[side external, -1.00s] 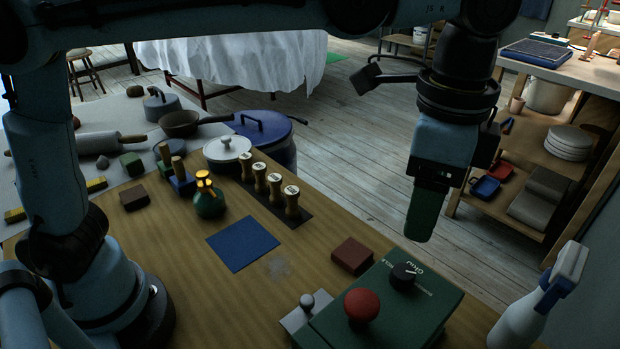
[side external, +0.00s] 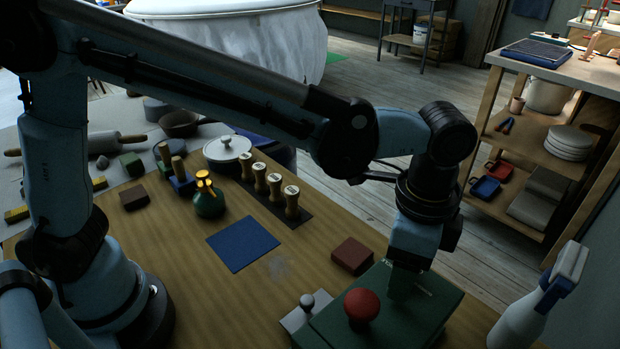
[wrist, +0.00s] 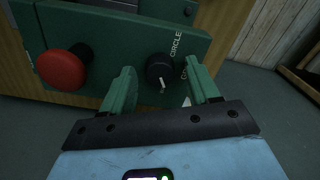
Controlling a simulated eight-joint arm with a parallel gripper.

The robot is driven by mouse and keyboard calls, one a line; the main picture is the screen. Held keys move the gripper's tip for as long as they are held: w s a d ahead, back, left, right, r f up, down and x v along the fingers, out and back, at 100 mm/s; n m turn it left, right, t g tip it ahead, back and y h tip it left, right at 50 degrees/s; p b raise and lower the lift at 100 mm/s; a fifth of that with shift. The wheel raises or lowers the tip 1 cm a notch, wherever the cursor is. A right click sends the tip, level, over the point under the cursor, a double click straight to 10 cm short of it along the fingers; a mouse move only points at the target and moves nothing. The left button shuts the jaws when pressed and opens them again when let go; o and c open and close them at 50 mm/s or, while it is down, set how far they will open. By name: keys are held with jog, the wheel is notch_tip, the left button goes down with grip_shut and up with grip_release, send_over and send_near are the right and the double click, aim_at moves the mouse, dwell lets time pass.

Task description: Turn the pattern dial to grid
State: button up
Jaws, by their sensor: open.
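The pattern dial (wrist: 160,70) is a black knob with a pale pointer mark on the green box (side external: 330,325). In the wrist view the word CIRCLE reads beside it, and another label is partly hidden by a finger. My gripper (wrist: 162,88) is open, with one green finger on each side of the dial; I cannot tell whether either touches it. In the side view my gripper (side external: 403,285) hides the dial. A red knob (side external: 361,305) sits on the same box and also shows in the wrist view (wrist: 61,69).
A brown block (side external: 352,256) lies close behind the box. A small plate with a grey knob (side external: 307,302) is at its left, and a spray bottle (side external: 535,305) stands at the right.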

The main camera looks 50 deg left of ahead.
jog(key=c, duration=1)
jog(key=shift+n, duration=0.4)
jog(key=n, duration=1)
jog(key=shift+n, duration=0.4)
jog(key=o, duration=1)
